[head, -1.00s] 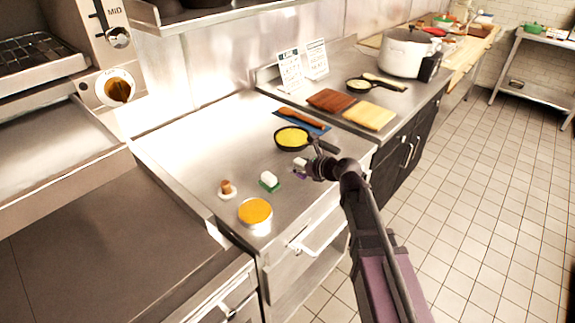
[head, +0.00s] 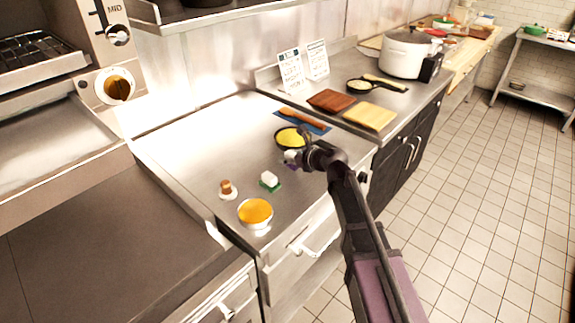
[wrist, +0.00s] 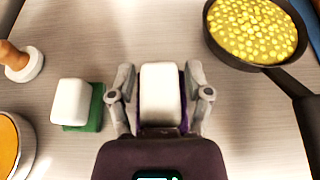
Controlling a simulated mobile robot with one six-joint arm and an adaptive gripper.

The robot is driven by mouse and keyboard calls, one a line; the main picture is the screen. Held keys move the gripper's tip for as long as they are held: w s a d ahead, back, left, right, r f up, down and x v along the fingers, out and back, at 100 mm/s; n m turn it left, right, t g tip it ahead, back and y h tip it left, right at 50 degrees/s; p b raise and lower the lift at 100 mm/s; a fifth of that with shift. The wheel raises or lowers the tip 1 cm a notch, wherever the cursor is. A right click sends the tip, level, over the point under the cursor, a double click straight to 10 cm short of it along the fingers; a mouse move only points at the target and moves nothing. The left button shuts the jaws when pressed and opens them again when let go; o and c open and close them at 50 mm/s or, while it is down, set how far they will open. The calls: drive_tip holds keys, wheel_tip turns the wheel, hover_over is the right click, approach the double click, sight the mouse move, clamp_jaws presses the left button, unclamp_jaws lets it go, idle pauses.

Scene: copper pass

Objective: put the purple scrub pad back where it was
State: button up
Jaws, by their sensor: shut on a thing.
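The purple scrub pad (wrist: 161,92) has a white block on top with purple showing at its edges. My gripper (wrist: 160,84) is shut on it, one finger on each side. In the head view my gripper (head: 293,158) is over the steel counter, in front of the pan, and hides much of the pad. I cannot tell whether the pad touches the counter. A green scrub pad (head: 270,182) with a white top sits to its left, apart from it; it also shows in the wrist view (wrist: 74,104).
A black pan (wrist: 254,32) with yellow food lies close by at upper right, its handle near my gripper. A wooden-handled tool (head: 226,189) and an orange-filled bowl (head: 255,213) stand left. A blue mat (head: 318,127) lies behind. Bare counter separates the two pads.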

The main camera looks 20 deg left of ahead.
sight(289, 165)
drive_tip(key=shift+f+b, duration=1.3)
drive_tip(key=shift+f, duration=0.3)
drive_tip(key=shift+f, duration=0.2)
drive_tip(key=o, duration=1.1)
drive_tip(key=shift+r, duration=0.1)
drive_tip(key=shift+o, duration=0.2)
drive_tip(key=shift+r, duration=0.15)
drive_tip(key=shift+s+d+r, duration=0.15)
drive_tip(key=shift+s+d, duration=0.05)
drive_tip(key=shift+d, duration=0.1)
drive_tip(key=p+v, duration=0.4)
drive_tip(key=v, duration=0.7)
drive_tip(key=shift+d+p, duration=0.15)
drive_tip(key=shift+p, duration=0.25)
drive_tip(key=shift+s, duration=0.15)
